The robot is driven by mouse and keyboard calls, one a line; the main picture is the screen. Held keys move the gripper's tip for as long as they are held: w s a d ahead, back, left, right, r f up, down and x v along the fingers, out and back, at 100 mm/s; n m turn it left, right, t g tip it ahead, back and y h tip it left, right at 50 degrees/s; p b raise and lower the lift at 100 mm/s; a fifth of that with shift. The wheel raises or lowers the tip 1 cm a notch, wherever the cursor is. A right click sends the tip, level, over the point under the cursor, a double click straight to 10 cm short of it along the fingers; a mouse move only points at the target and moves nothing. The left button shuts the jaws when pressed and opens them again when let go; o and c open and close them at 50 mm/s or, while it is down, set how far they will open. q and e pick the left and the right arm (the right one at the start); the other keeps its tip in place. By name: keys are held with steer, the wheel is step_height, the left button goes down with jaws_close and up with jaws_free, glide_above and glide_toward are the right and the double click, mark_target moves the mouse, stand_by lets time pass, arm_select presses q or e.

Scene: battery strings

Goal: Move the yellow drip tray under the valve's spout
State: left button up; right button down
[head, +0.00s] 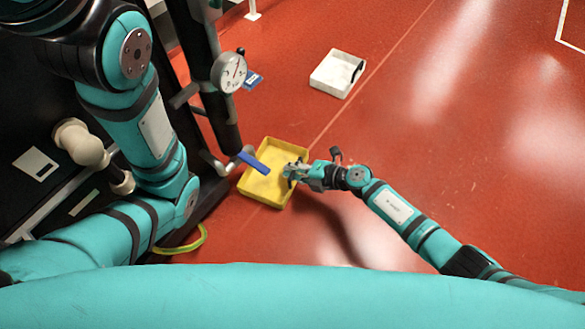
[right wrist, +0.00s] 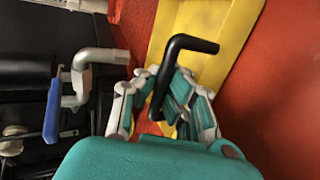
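The yellow drip tray (head: 259,190) lies on the red floor, right of the dark stand. The valve has a blue lever (head: 253,162) reaching over the tray's left side and a grey pipe (head: 213,161). In the right wrist view the lever (right wrist: 52,110) and bent grey pipe (right wrist: 95,60) are at left, the tray (right wrist: 235,30) at top. My right gripper (head: 291,172) is at the tray's right wall, fingers over the inside. My left gripper is out of view.
A white bin (head: 338,73) stands on the floor behind the tray. A pressure gauge (head: 229,72) sits on the dark upright pipe. A yellow hose (head: 190,245) lies at the stand's foot. The red floor to the right is clear.

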steer(key=shift+w+a, duration=0.15)
steer(key=shift+w+a, duration=0.4)
steer(key=shift+a, duration=0.35)
steer(key=shift+w+a, duration=0.1)
steer(key=shift+w+a, duration=0.35)
steer(key=shift+a, duration=0.45)
steer(key=c, duration=2)
jaws_free()
steer(key=o, duration=0.4)
steer(key=shift+o, duration=0.2)
